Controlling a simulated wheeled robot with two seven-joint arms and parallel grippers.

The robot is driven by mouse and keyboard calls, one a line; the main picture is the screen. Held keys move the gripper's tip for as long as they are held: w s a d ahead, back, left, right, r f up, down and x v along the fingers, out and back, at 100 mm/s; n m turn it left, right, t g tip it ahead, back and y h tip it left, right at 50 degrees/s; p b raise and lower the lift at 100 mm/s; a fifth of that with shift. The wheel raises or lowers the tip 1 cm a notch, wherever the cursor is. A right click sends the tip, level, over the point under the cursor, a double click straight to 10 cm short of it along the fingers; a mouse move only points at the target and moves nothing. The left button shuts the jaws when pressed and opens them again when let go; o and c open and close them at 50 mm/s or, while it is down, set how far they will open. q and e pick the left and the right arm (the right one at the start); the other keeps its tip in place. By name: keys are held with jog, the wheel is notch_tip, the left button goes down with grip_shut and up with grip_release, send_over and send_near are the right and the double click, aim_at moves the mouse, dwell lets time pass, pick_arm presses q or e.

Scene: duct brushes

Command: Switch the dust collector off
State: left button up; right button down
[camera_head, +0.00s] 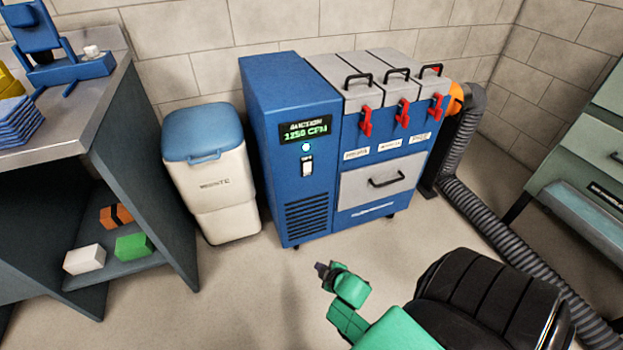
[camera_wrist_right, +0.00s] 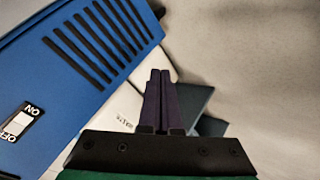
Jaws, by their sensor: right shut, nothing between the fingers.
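The dust collector (camera_head: 290,85) is a blue cabinet against the back wall. Its lit green display (camera_head: 305,130) reads 1250 CFM, with a glowing pale light (camera_head: 306,147) below. Under the light is a small white rocker switch (camera_head: 307,168). The switch also shows in the right wrist view at the left edge (camera_wrist_right: 16,124), marked ON and OFF; I cannot tell which side is pressed. My right gripper (camera_head: 322,268) is shut and empty, in front of and below the cabinet, apart from it. Its closed dark fingers show in the wrist view (camera_wrist_right: 160,78). My left gripper is not in view.
A white bin with a blue lid (camera_head: 205,135) stands left of the collector. A workbench (camera_head: 120,95) with shelf blocks is further left. A grey ribbed hose (camera_head: 510,235) runs along the floor at right. The floor before the collector is clear.

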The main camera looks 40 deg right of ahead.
pick_arm(q)
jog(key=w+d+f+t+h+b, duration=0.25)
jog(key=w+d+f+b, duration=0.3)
jog(key=b, duration=0.45)
pick_arm(e)
jog(key=w+d+r+n+t+h, duration=0.25)
jog(key=w+d+r+t, duration=0.2)
jog(key=w, duration=0.25)
pick_arm(q)
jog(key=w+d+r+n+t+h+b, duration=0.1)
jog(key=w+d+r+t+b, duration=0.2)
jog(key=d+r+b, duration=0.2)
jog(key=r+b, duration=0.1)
jog(key=b, duration=0.2)
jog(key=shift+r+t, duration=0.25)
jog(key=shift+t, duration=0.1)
pick_arm(e)
jog(key=d+r+n+t+h, duration=0.1)
jog(key=r+n+t, duration=0.1)
jog(key=r, duration=0.5)
jog(key=s+d+r+n+t+h, duration=0.1)
jog(key=d+r+n+t, duration=0.1)
jog(key=r, duration=0.5)
jog(key=shift+t, duration=0.45)
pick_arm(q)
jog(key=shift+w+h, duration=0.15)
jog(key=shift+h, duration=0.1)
pick_arm(e)
jog(key=shift+d+r+n, duration=0.1)
jog(key=shift+n, duration=0.15)
